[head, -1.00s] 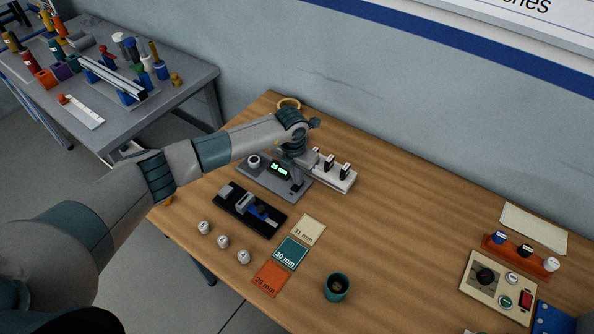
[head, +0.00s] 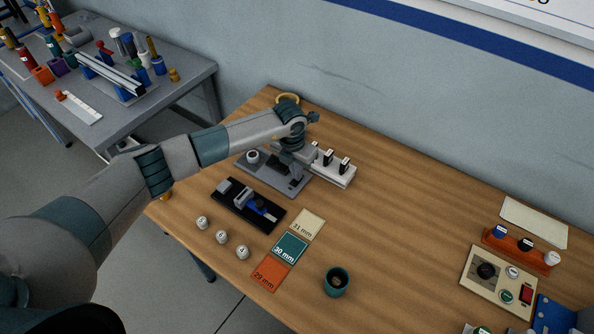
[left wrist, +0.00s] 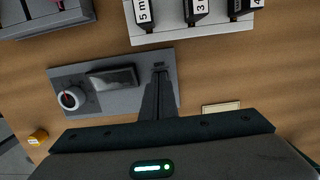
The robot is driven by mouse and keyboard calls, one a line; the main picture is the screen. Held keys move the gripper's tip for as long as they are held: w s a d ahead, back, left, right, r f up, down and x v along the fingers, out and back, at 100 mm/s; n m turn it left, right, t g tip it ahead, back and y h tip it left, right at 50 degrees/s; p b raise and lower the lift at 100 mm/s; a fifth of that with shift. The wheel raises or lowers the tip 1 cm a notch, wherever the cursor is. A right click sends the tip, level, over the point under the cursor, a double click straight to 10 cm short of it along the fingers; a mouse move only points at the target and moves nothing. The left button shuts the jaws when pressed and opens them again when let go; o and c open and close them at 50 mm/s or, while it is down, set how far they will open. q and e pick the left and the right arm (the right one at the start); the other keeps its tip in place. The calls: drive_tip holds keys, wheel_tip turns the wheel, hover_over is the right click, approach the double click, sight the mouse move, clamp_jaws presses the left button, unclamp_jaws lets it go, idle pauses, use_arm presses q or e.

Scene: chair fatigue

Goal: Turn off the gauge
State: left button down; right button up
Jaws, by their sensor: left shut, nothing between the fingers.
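The gauge (head: 268,176) is a grey plate with a round white-and-dark knob at its left and a small display, on the wooden table. In the left wrist view the gauge (left wrist: 88,84) shows its display (left wrist: 112,77) dark, with no lit digits. The gauge's knob (left wrist: 72,98) has a red mark. My left gripper (head: 297,176) is over the right part of the gauge. In the left wrist view its fingers (left wrist: 158,72) are together and empty, pointing at the plate's right end; whether they touch it I cannot tell. My right gripper is out of view.
A white rack (head: 334,170) with black labelled blocks stands just behind the gauge. A black fixture (head: 231,203) lies in front, with numbered white knobs (head: 221,237), size cards (head: 290,248) and a teal cup (head: 336,281) nearer. A control box (head: 487,272) is at right. The table's middle is clear.

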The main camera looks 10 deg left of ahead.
use_arm(q)
drive_tip(key=shift+s+a+f+p, duration=0.15)
drive_tip(key=shift+s, duration=0.25)
drive_tip(key=shift+s+a+f+p, duration=0.1)
drive_tip(key=shift+s+a+p, duration=0.05)
drive_tip(key=shift+s, duration=0.25)
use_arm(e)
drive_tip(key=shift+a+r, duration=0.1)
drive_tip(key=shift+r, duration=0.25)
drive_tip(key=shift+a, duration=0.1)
use_arm(q)
drive_tip(key=shift+r, duration=0.1)
